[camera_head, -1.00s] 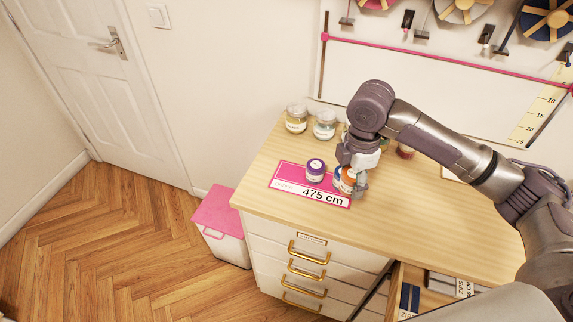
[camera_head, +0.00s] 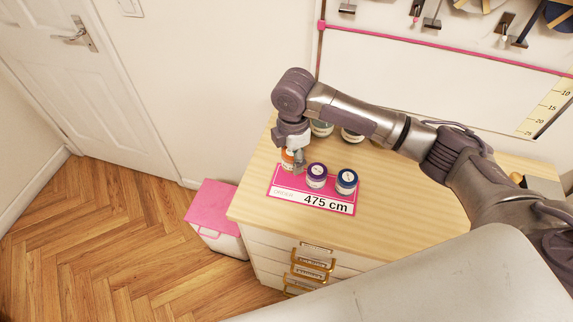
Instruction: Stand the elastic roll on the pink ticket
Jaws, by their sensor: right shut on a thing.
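The pink ticket (camera_head: 284,189), marked 475 cm, lies flat on the wooden counter. A purple-topped roll (camera_head: 316,176) stands upright in its middle, and a navy-topped roll (camera_head: 346,181) stands upright near its right end. My right gripper (camera_head: 293,164) is shut on an orange roll (camera_head: 287,156) at the ticket's upper left. The fingers partly hide this roll, and I cannot tell whether its base touches the ticket. I cannot read which roll is labelled elastic. My left gripper is out of view.
Glass jars (camera_head: 321,128) stand behind my right arm, partly hidden by it. The counter (camera_head: 400,225) is bare right of the ticket. A pink-lidded white bin (camera_head: 213,206) stands on the floor at the counter's left end.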

